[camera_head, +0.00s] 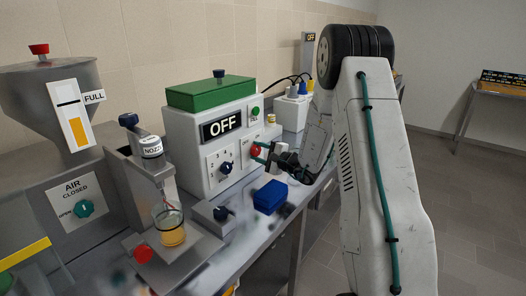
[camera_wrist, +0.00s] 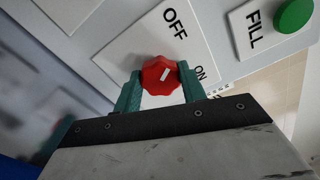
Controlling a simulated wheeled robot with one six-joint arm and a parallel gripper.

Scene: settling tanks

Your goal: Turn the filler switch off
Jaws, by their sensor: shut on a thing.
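The filler switch is a red knob (camera_wrist: 157,69) on a white plate marked OFF and ON, in the wrist view. Its white mark slants up and right; I cannot tell firmly which label it points to. My gripper (camera_wrist: 160,82) has its green fingers shut on the knob, one on each side. In the head view the red knob (camera_head: 255,149) sits on the right part of the white machine's front, with my gripper (camera_head: 263,153) at it. The machine's black display (camera_head: 222,126) reads OFF.
A green FILL button (camera_wrist: 295,15) is close by the switch plate. A blue box (camera_head: 270,197) lies on the bench below my gripper. A hopper marked FULL (camera_head: 50,90) is at far left.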

